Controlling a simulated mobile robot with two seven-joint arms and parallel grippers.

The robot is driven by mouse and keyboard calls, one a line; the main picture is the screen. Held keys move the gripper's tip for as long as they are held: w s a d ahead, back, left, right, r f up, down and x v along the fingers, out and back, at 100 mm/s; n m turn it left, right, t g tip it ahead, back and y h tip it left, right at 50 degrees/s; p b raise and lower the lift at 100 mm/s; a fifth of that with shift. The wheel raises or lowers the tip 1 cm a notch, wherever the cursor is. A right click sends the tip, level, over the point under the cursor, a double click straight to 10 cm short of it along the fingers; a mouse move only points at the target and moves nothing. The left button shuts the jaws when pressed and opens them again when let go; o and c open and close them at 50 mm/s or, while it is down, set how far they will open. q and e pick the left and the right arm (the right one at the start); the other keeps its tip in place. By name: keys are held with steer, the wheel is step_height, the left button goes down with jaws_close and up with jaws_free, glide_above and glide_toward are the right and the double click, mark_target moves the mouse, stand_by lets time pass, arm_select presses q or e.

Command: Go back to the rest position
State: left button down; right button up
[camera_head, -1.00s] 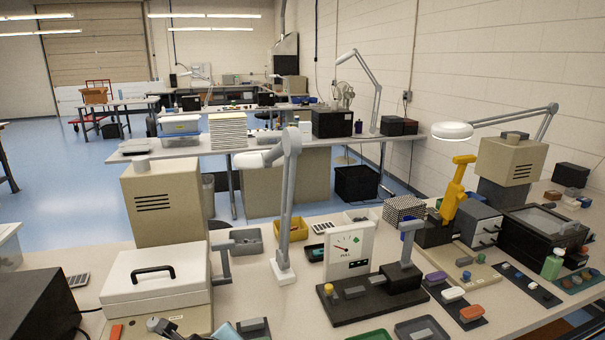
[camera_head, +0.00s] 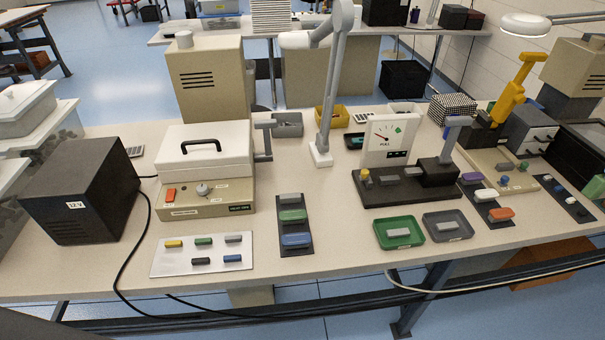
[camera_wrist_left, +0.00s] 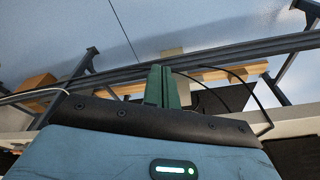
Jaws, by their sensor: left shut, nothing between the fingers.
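My left gripper (camera_wrist_left: 162,84) shows in the left wrist view, its green fingers together with nothing between them. Below and beyond it are the blue floor (camera_wrist_left: 185,22), dark frame bars and a cable; it touches nothing that I can see. In the head view neither gripper is in the picture. My right gripper does not show in any view.
The workbench (camera_head: 340,262) carries a black power box (camera_head: 85,195), a white-lidded press (camera_head: 205,155), a white plate (camera_head: 205,262) with several coloured pieces, a dark strip (camera_head: 296,221), a green tray (camera_head: 399,242) and a grey tray (camera_head: 462,231). A lamp post (camera_head: 325,100) rises behind them.

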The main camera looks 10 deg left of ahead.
arm_select(q)
steer(key=w+d+f+t+h, duration=0.1)
steer(key=w+f+t, duration=0.4)
steer(key=f, duration=0.5)
steer(key=shift+w+d+t+h, duration=0.35)
steer(key=shift+d+t, duration=0.35)
steer(key=shift+t, duration=0.5)
